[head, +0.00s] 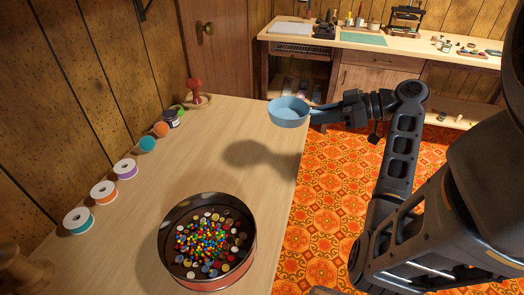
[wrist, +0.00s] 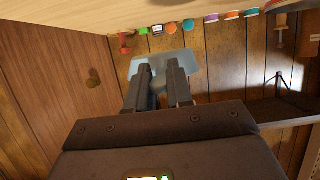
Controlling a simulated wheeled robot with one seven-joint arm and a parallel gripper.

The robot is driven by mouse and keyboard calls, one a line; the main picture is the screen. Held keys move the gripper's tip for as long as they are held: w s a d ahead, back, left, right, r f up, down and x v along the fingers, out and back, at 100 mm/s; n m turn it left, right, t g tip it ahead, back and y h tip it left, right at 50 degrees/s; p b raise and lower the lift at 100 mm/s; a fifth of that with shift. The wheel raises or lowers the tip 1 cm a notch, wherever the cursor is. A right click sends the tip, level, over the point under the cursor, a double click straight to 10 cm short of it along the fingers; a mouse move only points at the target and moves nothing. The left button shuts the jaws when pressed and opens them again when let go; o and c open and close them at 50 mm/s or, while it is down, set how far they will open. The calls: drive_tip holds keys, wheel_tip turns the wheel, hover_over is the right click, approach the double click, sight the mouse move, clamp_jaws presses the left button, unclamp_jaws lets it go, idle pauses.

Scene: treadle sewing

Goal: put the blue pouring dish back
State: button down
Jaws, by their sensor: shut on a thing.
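The blue pouring dish (head: 287,114) is in the air above the right edge of the wooden table in the head view. A shadow lies on the tabletop to its lower left. My gripper (head: 318,115) is shut on the dish's right side. In the wrist view the dish (wrist: 180,62) shows as a pale blue shape beyond the fingertips of my gripper (wrist: 160,72). The dish looks about level in the head view. Its inside is only partly visible, and I cannot tell whether it holds anything.
A round tin (head: 165,262) with colourful beads and buttons stands at the table's front. Thread spools (head: 104,192) and small balls line the wall side, with a red object (head: 195,90) at the far end. The table's middle (head: 200,150) is clear. A workbench (head: 395,55) stands behind.

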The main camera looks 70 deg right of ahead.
hover_over(279, 159)
wheel_tip(279, 159, down, 6)
drive_tip(key=shift+f, duration=2.2)
drive_tip(key=shift+f, duration=0.1)
drive_tip(key=shift+f, duration=0.15)
drive_tip(key=c, duration=0.9)
unclamp_jaws()
drive_tip(key=shift+c, duration=0.2)
drive_tip(key=shift+r, duration=0.25)
drive_tip(key=a+v, duration=0.1)
drive_tip(key=v, duration=1.1)
drive_tip(key=shift+d, duration=0.45)
